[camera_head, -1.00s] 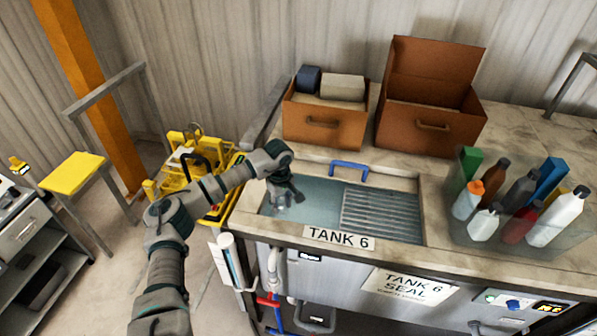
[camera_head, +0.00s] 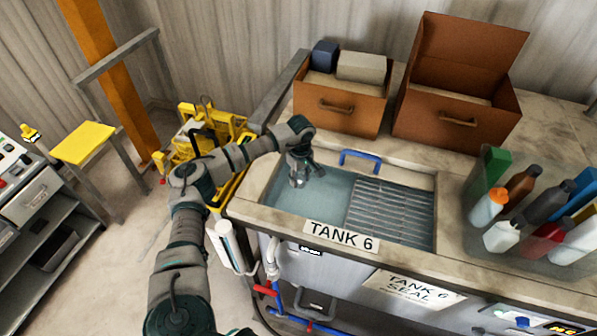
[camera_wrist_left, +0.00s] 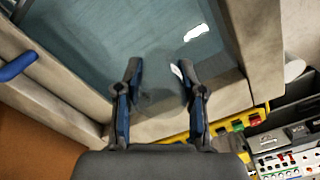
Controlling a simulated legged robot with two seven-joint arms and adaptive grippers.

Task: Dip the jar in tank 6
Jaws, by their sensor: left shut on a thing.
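Tank 6 (camera_head: 270,205) is a sunken basin of blue-grey liquid, labelled "TANK 6" on its front edge. My left gripper (camera_head: 302,178) points down over the left part of the tank, near its back edge. In the left wrist view the fingers (camera_wrist_left: 158,88) stand apart around a faint, see-through shape, the jar (camera_wrist_left: 158,92), with the liquid behind it. The jar is hard to make out, and I cannot tell how deep it sits. My right gripper is not in view.
A ribbed drain rack (camera_head: 390,212) fills the tank's right side. A blue handle (camera_head: 360,157) stands at its back edge. Two brown boxes (camera_head: 335,110) (camera_head: 455,115) stand behind. A clear bin of bottles (camera_head: 535,262) is at right, a yellow cart (camera_head: 225,185) at left.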

